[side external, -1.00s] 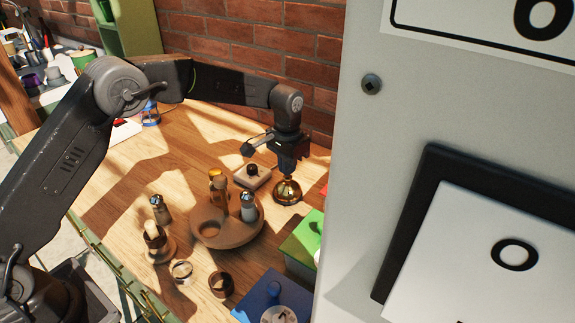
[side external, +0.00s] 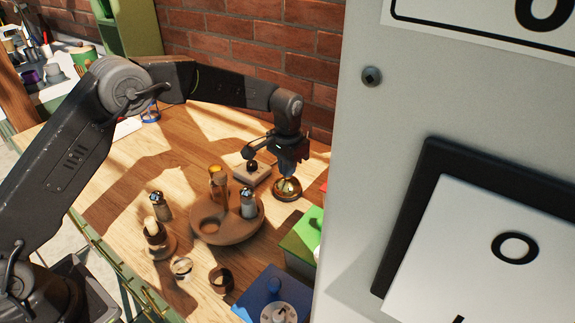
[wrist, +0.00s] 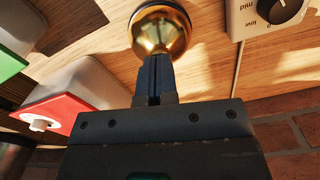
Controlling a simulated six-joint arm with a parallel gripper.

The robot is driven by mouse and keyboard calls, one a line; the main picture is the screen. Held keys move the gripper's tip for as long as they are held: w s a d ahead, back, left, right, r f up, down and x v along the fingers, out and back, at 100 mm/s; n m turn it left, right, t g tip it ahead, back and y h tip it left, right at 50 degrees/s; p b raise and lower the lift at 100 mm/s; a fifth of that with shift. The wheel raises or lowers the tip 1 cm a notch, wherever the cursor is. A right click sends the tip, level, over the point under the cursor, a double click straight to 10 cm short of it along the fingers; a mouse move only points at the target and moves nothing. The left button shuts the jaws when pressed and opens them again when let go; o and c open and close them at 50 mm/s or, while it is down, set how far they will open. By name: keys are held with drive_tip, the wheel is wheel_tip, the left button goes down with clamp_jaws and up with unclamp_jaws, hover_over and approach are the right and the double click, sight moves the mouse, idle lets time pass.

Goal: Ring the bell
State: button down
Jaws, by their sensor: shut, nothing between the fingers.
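The bell (side external: 287,190) is a shiny brass dome on the wooden table, near the brick wall. In the wrist view the brass dome (wrist: 160,32) lies at the top middle, just beyond my fingertips. My gripper (side external: 289,172) points down right over the bell. In the wrist view my gripper's fingers (wrist: 154,66) are together with nothing between them, and their tips overlap the dome's edge. I cannot tell whether the tips touch the bell.
A box with a black knob (side external: 253,172) sits just left of the bell. A round wooden tray (side external: 211,234) with bottles or shakers stands in front. A green-topped box (side external: 300,238) is to the right. A red-topped container (wrist: 60,112) shows in the wrist view.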

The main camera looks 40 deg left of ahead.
idle(0.3)
drive_tip(key=shift+r, duration=0.9)
wheel_tip(320, 180, up, 5)
drive_tip(key=shift+r, duration=0.5)
idle(0.4)
